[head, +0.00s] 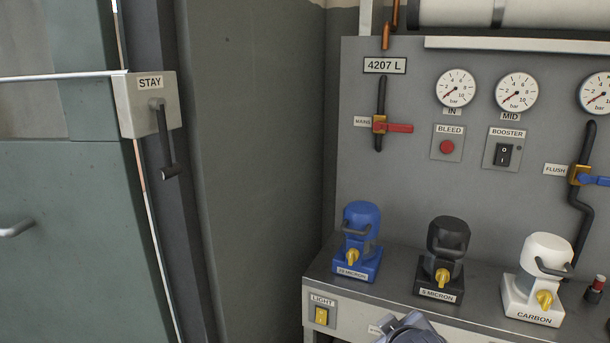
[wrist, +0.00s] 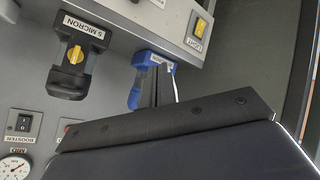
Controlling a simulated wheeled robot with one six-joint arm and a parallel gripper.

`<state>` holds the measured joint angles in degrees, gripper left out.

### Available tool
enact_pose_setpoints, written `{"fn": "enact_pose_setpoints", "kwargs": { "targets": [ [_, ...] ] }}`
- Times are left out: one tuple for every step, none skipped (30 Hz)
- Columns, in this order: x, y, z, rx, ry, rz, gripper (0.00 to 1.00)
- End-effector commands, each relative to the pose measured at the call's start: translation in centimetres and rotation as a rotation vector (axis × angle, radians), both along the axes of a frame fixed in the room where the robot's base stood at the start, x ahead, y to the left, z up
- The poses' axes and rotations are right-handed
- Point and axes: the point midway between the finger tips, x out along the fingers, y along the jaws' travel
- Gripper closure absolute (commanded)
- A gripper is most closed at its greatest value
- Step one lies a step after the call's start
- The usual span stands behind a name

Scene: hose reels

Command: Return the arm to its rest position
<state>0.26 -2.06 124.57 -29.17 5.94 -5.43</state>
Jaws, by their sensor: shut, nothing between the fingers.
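My gripper (wrist: 164,80) shows in the wrist view as a dark body with thin fingers close together, shut and empty. Its fingers overlap the view of the blue filter housing marked 20 MICRON (head: 361,240); I cannot tell the distance between them. Part of my arm (head: 410,330) shows at the bottom edge of the head view, in front of the bench edge. The rest of my arm is out of view.
A black 5 MICRON housing (head: 442,262) and a white CARBON housing (head: 540,280) stand on the ledge. Behind them is a panel with gauges (head: 455,88), a red-handled valve (head: 392,127) and a BOOSTER switch (head: 503,154). A light switch (head: 321,315) is below. A STAY lever (head: 162,138) is at left.

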Motion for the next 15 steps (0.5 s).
{"fn": "enact_pose_setpoints", "kwargs": {
  "targets": [
    [-0.3, -0.2, -1.1, 0.005, 0.013, -0.019, 1.00],
    [-0.6, -0.4, -1.5, 0.008, 0.023, -0.031, 1.00],
    [-0.8, -0.6, -1.9, 0.013, 0.034, -0.045, 1.00],
    [-1.0, -0.7, -2.2, 0.017, 0.043, -0.056, 1.00],
    [-1.2, -0.8, -2.5, 0.019, 0.051, -0.065, 1.00],
    [-1.5, -1.0, -2.9, 0.023, 0.062, -0.077, 1.00],
    [-1.7, -1.0, -3.1, 0.026, 0.069, -0.086, 1.00],
    [-1.8, -1.1, -3.4, 0.029, 0.077, -0.094, 1.00],
    [-2.0, -1.2, -3.6, 0.032, 0.084, -0.103, 1.00],
    [-2.1, -1.3, -3.8, 0.034, 0.089, -0.109, 1.00],
    [-2.3, -1.3, -3.9, 0.036, 0.094, -0.115, 1.00],
    [-2.4, -1.4, -4.1, 0.039, 0.100, -0.121, 1.00],
    [-2.5, -1.4, -4.2, 0.040, 0.103, -0.125, 1.00],
    [-2.5, -1.5, -4.2, 0.040, 0.106, -0.127, 1.00],
    [-2.6, -1.5, -4.3, 0.042, 0.109, -0.131, 1.00]
  ]
}}
